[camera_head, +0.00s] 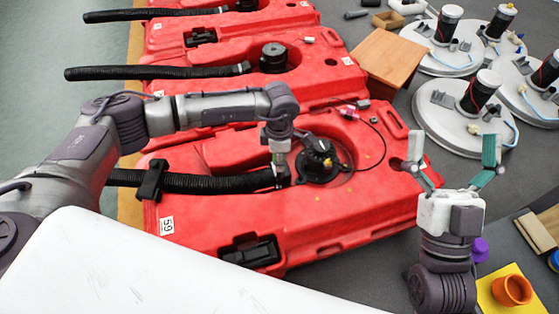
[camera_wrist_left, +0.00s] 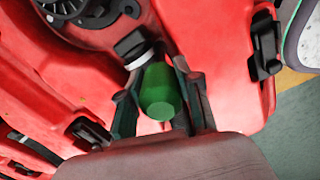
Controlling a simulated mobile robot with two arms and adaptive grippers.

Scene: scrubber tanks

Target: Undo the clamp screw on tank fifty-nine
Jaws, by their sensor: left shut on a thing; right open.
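Tank fifty-nine (camera_head: 340,226) is the nearest red tank, with a white "59" label (camera_head: 167,225) at its left end. A black corrugated hose (camera_head: 215,184) runs to the black round fitting (camera_head: 318,162) on its top. My left gripper (camera_head: 279,152) points down over the hose end beside that fitting. In the left wrist view it is shut on a green-handled tool (camera_wrist_left: 161,92), whose far end points at a pale ring and black part by the fitting. Contact there, and the clamp screw itself, cannot be made out. My right gripper (camera_head: 453,165) is open and empty, beyond the tank's right end.
More red tanks (camera_head: 240,88) with hoses lie behind. A wooden box (camera_head: 388,62) and several round grey plates with black cylinders (camera_head: 463,120) stand at the back right. A yellow mat (camera_head: 520,285) with an orange cup (camera_head: 512,290) lies at the front right.

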